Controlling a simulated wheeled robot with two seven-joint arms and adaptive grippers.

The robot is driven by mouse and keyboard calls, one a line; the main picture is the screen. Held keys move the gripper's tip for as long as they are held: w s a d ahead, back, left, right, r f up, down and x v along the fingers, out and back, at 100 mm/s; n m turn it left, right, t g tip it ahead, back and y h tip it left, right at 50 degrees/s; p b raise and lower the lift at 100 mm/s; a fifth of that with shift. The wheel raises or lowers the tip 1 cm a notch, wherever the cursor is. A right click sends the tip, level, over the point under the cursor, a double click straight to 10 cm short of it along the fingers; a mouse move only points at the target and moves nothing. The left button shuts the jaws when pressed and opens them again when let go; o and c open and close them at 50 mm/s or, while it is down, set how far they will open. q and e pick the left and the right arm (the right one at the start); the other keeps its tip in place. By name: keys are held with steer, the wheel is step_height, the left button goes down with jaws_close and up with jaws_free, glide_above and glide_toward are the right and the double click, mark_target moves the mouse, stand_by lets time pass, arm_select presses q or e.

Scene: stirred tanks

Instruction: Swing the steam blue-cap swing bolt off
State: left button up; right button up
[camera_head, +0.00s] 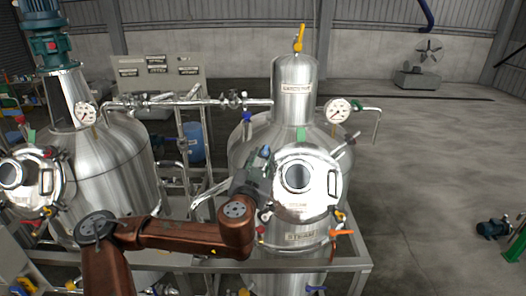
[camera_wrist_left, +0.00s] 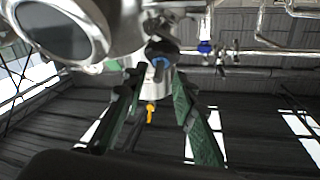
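The steam tank (camera_head: 300,237) carries a round steel manway lid (camera_head: 318,204) with a dark sight glass, which also shows large in the left wrist view (camera_wrist_left: 62,28). In the left wrist view the blue-cap swing bolt (camera_wrist_left: 160,62) has a dark knob and a blue ring and stands beside the lid's rim. My left gripper (camera_head: 265,164) is at the lid's upper left edge. Its two green-padded fingers (camera_wrist_left: 158,84) are apart, with the blue cap just beyond and between their tips; contact cannot be told. In the head view the gripper hides this bolt. My right gripper is out of view.
A green-handled part (camera_head: 300,134) tops the lid, with a swing bolt (camera_head: 348,140) at its upper right. A gauge (camera_head: 338,111) and a steam pipe (camera_head: 377,122) stand behind. A second tank (camera_head: 110,165) is left. The floor at right is mostly open.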

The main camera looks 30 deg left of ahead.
arm_select(q)
steer(key=shift+w+a, duration=0.1)
steer(key=shift+w, duration=0.45)
steer(key=shift+s, duration=0.1)
jaws_close()
